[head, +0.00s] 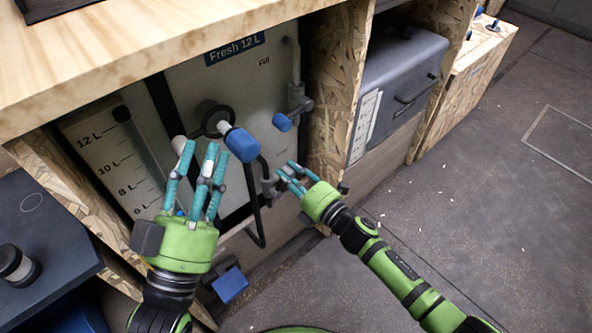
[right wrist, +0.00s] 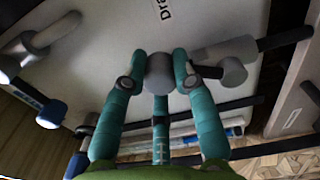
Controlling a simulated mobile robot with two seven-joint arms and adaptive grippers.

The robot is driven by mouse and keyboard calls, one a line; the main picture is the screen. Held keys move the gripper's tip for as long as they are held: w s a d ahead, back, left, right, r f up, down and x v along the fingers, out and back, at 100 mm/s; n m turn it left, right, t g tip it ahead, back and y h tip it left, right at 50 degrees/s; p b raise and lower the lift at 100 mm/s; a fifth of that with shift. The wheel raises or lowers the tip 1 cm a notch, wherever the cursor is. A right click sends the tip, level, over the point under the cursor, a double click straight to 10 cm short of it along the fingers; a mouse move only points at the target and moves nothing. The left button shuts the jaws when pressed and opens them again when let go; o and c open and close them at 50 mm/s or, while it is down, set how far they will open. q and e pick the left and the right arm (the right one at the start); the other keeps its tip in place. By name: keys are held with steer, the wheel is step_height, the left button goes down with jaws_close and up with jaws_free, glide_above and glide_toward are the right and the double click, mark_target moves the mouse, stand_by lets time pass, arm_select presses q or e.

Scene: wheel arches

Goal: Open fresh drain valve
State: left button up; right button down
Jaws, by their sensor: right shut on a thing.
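The fresh water tank (head: 270,75) is a pale panel labelled "Fresh 12 L" under the wooden counter. Its grey drain valve (head: 268,187) sits low on the right side, beside a black hose. My right gripper (head: 285,175) reaches it from the right. In the right wrist view its teal fingers (right wrist: 155,75) are shut around a round grey knob (right wrist: 160,70), below a partly hidden label starting "Dra". A grey fitting with a dark pipe (right wrist: 235,50) lies right of the knob. My left gripper (head: 200,165) is open and empty in front of the tank's level scale.
A blue-ended fitting (head: 240,143) and a blue knob (head: 282,122) stick out above the valve. A wooden divider (head: 335,90) stands close to the right, with a grey box (head: 395,85) beyond it. A dark box (head: 40,235) is at the left. The floor at right is mostly free.

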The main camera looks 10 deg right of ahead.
steer(key=shift+s+a+r+n, duration=0.25)
steer(key=shift+a+n, duration=0.1)
steer(key=shift+n, duration=0.15)
arm_select(q)
steer(key=shift+f, duration=0.15)
arm_select(e)
steer(key=shift+s+a+r+n, duration=0.1)
steer(key=shift+s+a+n, duration=0.25)
steer(key=shift+n, duration=0.4)
steer(key=shift+s+a+r+n, duration=0.1)
steer(key=shift+s+a+n, duration=0.1)
steer(key=shift+a+n, duration=0.45)
steer(key=shift+s+a+n, duration=0.2)
steer(key=shift+s+n, duration=0.1)
steer(key=shift+n, duration=0.6)
steer(key=c, duration=1)
jaws_free()
steer(key=shift+s+d, duration=0.1)
